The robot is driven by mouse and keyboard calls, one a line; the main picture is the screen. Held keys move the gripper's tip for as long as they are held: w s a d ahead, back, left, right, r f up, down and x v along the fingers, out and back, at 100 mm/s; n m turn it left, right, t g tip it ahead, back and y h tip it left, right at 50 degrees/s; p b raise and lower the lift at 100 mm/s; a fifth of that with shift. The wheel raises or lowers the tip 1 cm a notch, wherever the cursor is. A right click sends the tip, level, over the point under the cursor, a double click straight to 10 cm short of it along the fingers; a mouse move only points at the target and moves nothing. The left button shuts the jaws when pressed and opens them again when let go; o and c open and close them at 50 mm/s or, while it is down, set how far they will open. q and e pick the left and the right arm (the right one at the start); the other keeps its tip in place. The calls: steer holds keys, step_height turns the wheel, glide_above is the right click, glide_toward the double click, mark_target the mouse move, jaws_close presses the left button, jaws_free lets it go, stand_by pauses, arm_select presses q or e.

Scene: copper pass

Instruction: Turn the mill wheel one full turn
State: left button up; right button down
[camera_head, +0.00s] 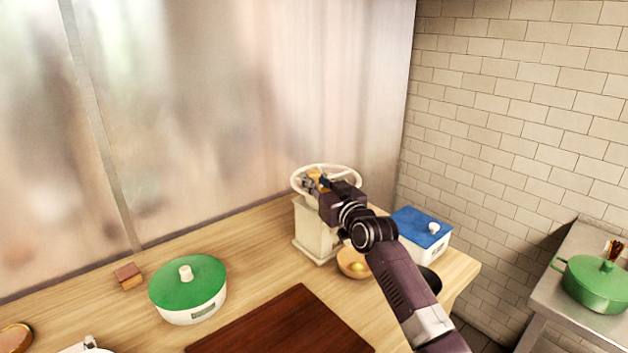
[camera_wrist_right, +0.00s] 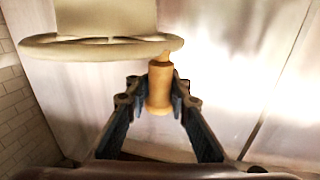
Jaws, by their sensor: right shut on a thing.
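The mill (camera_head: 313,232) is a cream box standing at the back of the wooden counter, with a white wheel (camera_head: 345,170) lying flat on top. The wheel's rim also shows in the right wrist view (camera_wrist_right: 95,50), with a wooden handle (camera_wrist_right: 158,88) attached at its edge. My right gripper (camera_head: 318,183) is at the left part of the wheel, its fingers shut on the handle. My right arm hides part of the mill and wheel. My left gripper is not in view.
A green-lidded pot (camera_head: 188,288), a dark red board (camera_head: 285,325) and a small brown block (camera_head: 128,276) are on the counter. A bowl (camera_head: 353,263) and a blue-lidded box (camera_head: 421,228) stand close to the mill. A metal wall is behind.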

steer(key=shift+s+a+f, duration=0.2)
steer(key=shift+a+f, duration=0.2)
steer(key=shift+f, duration=0.05)
steer(key=c, duration=2.2)
jaws_free()
steer(key=o, duration=0.4)
steer(key=shift+s+a+r, duration=0.1)
steer(key=shift+a+r, duration=0.15)
steer(key=shift+r, duration=0.05)
steer(key=shift+o, duration=0.2)
steer(key=shift+d, duration=0.35)
steer(key=shift+s+d, duration=0.1)
steer(key=shift+d, duration=0.05)
steer(key=v, duration=1.1)
steer(key=shift+s, duration=0.3)
steer(key=shift+r, duration=0.1)
